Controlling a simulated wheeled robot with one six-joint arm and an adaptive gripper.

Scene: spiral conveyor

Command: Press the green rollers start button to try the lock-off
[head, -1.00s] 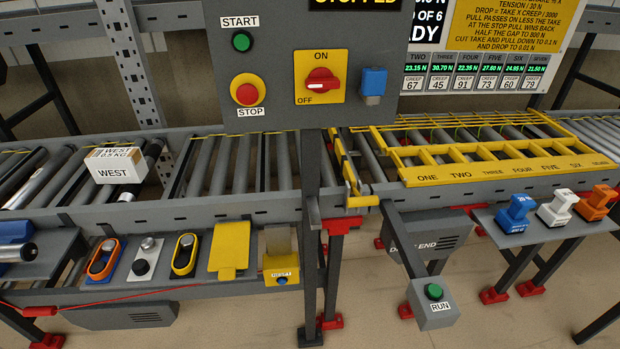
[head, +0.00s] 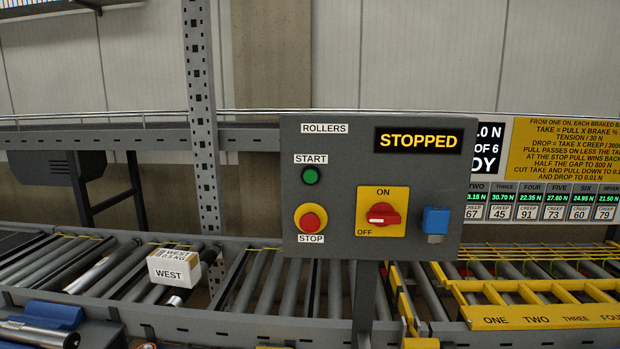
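The green start button (head: 310,176) is on the upper left of a grey control panel (head: 340,150) marked ROLLERS, under a START label. The panel's display (head: 418,140) reads STOPPED. Below the button is a red stop button (head: 310,221) on a yellow ring. To its right, a red rotary switch (head: 383,213) sits on a yellow plate marked ON at the top and OFF at lower left; I cannot tell its exact setting. A blue block (head: 436,220) is on the panel right of the switch. My gripper is not in view.
A roller conveyor (head: 180,318) runs behind and below the panel. A white box marked WEST (head: 174,266) sits on it at left. Yellow guard frames (head: 540,316) with numbered lanes are at right. A metal cylinder (head: 38,334) lies at lower left. Nothing visible covers the panel's front.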

